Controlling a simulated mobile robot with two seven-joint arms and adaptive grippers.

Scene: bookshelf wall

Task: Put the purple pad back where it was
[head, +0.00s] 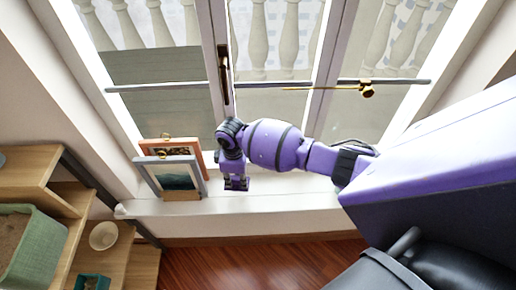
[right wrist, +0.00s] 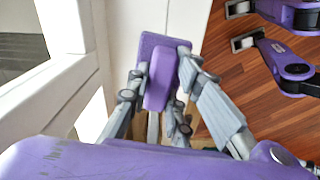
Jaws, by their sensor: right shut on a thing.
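The purple pad (right wrist: 161,80) sits between the fingers of my right gripper (right wrist: 155,88) in the right wrist view, a flat rounded block with a lighter raised strip facing the camera. My right gripper (head: 236,178) is shut on it. In the head view the pad (head: 236,185) shows small and dark at the fingertips, above or at the white window sill (head: 285,203); I cannot tell whether it touches the sill. My left gripper is not in view.
Two picture frames (head: 172,176) lean on the sill just left of my right gripper. Wooden shelves (head: 143,268) at lower left hold a green bin (head: 35,250), a white bowl (head: 104,236) and a teal box (head: 93,282). The sill right of the gripper looks clear.

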